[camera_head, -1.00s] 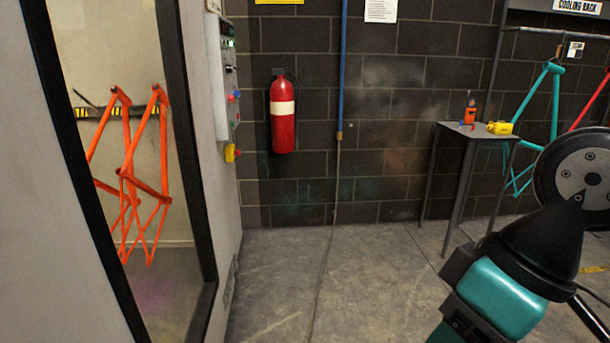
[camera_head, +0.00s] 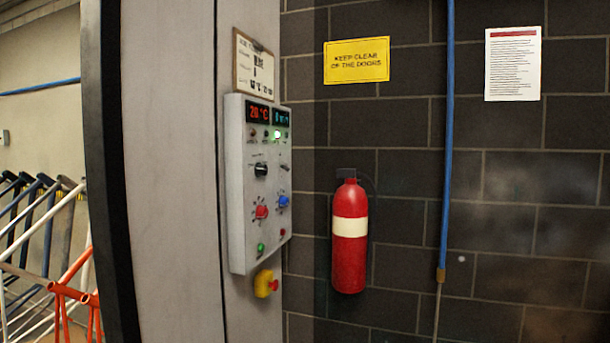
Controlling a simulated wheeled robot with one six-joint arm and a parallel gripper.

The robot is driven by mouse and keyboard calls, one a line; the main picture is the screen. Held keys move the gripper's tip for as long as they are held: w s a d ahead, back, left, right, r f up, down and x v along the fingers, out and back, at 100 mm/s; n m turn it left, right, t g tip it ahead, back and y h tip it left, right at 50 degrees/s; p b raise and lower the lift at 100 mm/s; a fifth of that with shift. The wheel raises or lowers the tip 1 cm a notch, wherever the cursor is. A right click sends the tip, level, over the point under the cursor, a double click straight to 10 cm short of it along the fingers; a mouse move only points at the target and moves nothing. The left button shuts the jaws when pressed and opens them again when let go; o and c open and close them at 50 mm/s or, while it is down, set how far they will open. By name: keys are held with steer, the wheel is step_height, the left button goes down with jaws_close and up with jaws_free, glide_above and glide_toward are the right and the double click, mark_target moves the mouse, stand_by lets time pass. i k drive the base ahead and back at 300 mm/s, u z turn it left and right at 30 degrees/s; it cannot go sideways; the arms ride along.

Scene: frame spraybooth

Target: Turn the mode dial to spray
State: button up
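A grey control panel (camera_head: 258,190) is mounted on the booth's side wall, left of centre in the head view. It has two digital displays at the top, the left one reading about 20 °C, and a lit green lamp. A black knob (camera_head: 261,169) sits in its upper middle. A red knob (camera_head: 261,212) and a blue knob (camera_head: 284,201) sit lower. The labels are too small to read, so I cannot tell which is the mode dial or how it is set. My gripper is not in view.
A red fire extinguisher (camera_head: 349,240) hangs on the dark block wall right of the panel. A yellow and red stop button (camera_head: 266,283) is below the panel. A blue pipe (camera_head: 447,130) runs down the wall. Several frames (camera_head: 40,225) stand at the far left.

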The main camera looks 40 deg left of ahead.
mark_target(261, 170)
steer(key=u, duration=0.45)
steer(key=i, duration=2)
steer(key=u, duration=0.8)
